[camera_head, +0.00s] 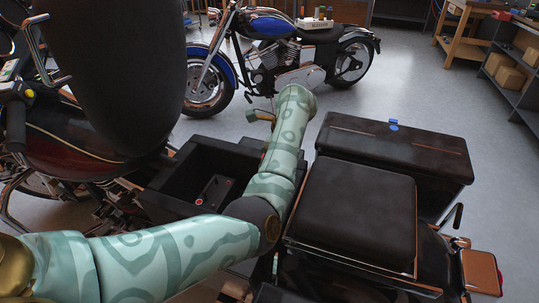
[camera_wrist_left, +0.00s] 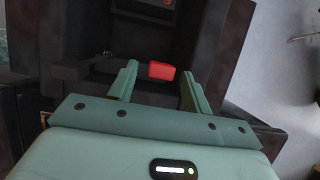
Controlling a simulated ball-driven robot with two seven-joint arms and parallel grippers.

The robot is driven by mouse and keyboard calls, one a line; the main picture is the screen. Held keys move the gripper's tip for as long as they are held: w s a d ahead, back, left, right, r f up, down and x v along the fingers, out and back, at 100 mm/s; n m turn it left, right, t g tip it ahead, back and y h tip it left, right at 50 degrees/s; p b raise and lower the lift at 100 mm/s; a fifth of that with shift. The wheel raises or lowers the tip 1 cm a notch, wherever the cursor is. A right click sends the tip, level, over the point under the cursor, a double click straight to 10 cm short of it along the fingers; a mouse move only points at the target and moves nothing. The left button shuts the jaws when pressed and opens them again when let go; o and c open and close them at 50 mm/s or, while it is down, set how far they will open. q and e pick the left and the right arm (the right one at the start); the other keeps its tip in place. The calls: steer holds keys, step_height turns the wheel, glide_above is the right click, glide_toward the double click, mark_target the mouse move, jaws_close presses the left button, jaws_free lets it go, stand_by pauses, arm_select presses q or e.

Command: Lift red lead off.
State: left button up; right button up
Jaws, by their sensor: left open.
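In the left wrist view my left gripper (camera_wrist_left: 158,78) is open, its two green fingers pointing into a dark open compartment. A small red block (camera_wrist_left: 161,71), apparently the red lead's end, shows between the fingertips, with a gap on either side; I cannot tell its depth relative to them. In the head view the dark compartment (camera_head: 166,182) of the near motorcycle is open, and a dark battery-like box (camera_head: 214,192) with small red spots lies inside. My left arm crosses in front of its right side, and the fingers cannot be made out there. My right gripper is not in view.
A black seat (camera_head: 355,212) and a closed dark case (camera_head: 395,148) stand right of the compartment. A large dark backrest-like panel (camera_head: 112,70) rises at left. A blue motorcycle (camera_head: 290,55) stands behind on open grey floor. A wooden bench (camera_head: 465,30) and shelves are far right.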

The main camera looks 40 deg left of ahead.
arm_select(q)
steer(key=p+v, duration=0.6)
steer(key=v, duration=1)
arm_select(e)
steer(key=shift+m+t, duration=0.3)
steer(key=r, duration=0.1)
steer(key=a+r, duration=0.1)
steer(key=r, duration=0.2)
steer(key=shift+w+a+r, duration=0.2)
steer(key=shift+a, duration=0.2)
